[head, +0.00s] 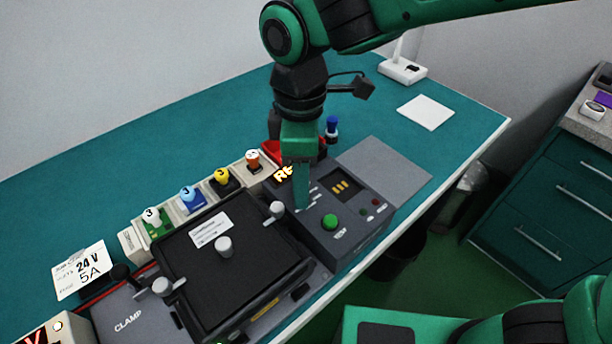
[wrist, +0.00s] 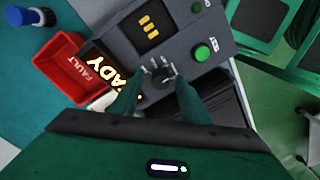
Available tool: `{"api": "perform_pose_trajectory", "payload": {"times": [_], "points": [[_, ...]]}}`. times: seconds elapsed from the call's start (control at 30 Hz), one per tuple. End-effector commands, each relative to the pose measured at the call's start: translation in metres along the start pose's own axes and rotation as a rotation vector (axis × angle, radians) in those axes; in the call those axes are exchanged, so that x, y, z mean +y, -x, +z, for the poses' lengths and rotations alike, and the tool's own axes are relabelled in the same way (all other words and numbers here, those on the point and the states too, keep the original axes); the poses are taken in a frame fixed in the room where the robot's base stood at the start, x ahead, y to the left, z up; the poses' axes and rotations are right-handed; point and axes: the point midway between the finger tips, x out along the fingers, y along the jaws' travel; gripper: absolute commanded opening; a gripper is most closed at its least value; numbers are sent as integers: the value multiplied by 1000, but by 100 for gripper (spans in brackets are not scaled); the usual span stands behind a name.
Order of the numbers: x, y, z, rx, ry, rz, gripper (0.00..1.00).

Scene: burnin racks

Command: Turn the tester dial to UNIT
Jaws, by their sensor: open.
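In the wrist view, the tester (wrist: 177,38) fills the top middle. Its black dial (wrist: 161,78) has small white marks around it, too small to read. My gripper (head: 302,203) points down over the tester's panel and hides the dial in the head view. In the wrist view, my gripper (wrist: 160,84) is open, with one green finger on each side of the dial. I cannot tell whether the fingers touch it.
A black clamp fixture (head: 235,262) with pale knobs stands left of the tester. A red FAULT bin (wrist: 72,68) and a lit READY sign (wrist: 110,72) sit beside it. A grey plate (head: 385,170) lies behind it on the right.

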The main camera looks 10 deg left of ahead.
Motion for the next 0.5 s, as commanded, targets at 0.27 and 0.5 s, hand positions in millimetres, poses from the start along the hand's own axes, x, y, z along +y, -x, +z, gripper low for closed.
{"api": "perform_pose_trajectory", "payload": {"times": [0.27, 0.5], "points": [[0, -2, 0, 0, 0, 0, 41], [0, -2, 0, 0, 0, 0, 0]]}}
